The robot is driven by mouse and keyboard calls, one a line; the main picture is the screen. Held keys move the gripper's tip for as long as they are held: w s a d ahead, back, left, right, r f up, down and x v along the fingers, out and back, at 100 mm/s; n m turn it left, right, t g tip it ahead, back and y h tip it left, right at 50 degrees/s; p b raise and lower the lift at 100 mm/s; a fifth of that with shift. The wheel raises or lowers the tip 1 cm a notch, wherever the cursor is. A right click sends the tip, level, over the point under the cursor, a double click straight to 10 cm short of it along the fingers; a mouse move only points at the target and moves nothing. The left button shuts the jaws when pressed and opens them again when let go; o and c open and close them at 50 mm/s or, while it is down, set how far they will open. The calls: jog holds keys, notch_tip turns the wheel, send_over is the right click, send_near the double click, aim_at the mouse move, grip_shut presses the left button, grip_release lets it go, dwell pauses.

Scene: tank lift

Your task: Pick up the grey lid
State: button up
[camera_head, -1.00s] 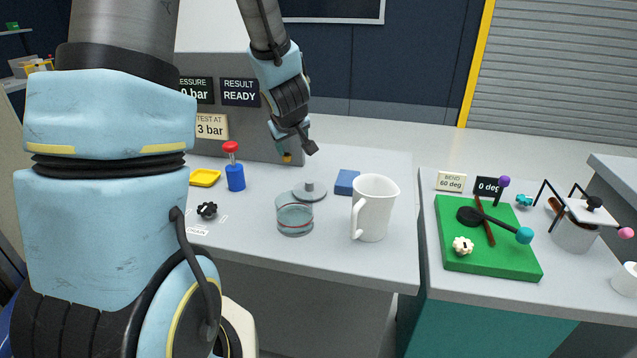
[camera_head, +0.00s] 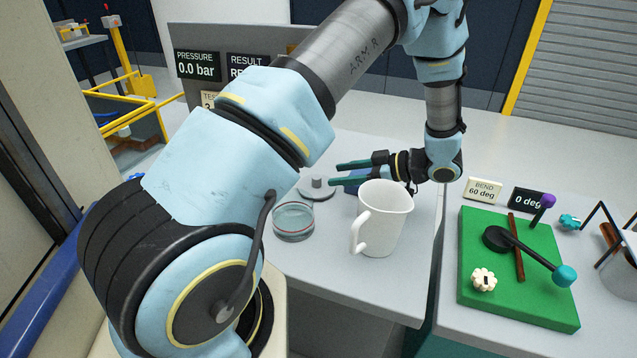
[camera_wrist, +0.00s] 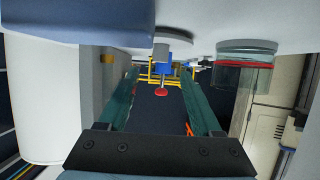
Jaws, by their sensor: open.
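The grey lid (camera_head: 318,193), a flat disc with a small knob, lies on the table behind the glass tank in the head view. My gripper (camera_head: 336,174) reaches in from the right, its green fingers spread and level, with nothing seen between them. The fingertips are just right of the lid and somewhat above its knob; the exact gap cannot be told. In the wrist view, which is upside down, my open fingers (camera_wrist: 158,95) frame the lower picture, and a grey piece near the top middle looks like the lid.
The round glass tank (camera_head: 293,222) stands in front of the lid, also in the wrist view (camera_wrist: 245,52). A white jug (camera_head: 385,225) stands close to the gripper. A blue block (camera_head: 350,189) lies partly hidden below the fingers. A green board (camera_head: 520,285) is at right.

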aim_at(318, 177)
jog(key=shift+x, duration=1.2)
jog(key=p+x, duration=0.3)
jog(key=x, duration=0.2)
grip_shut()
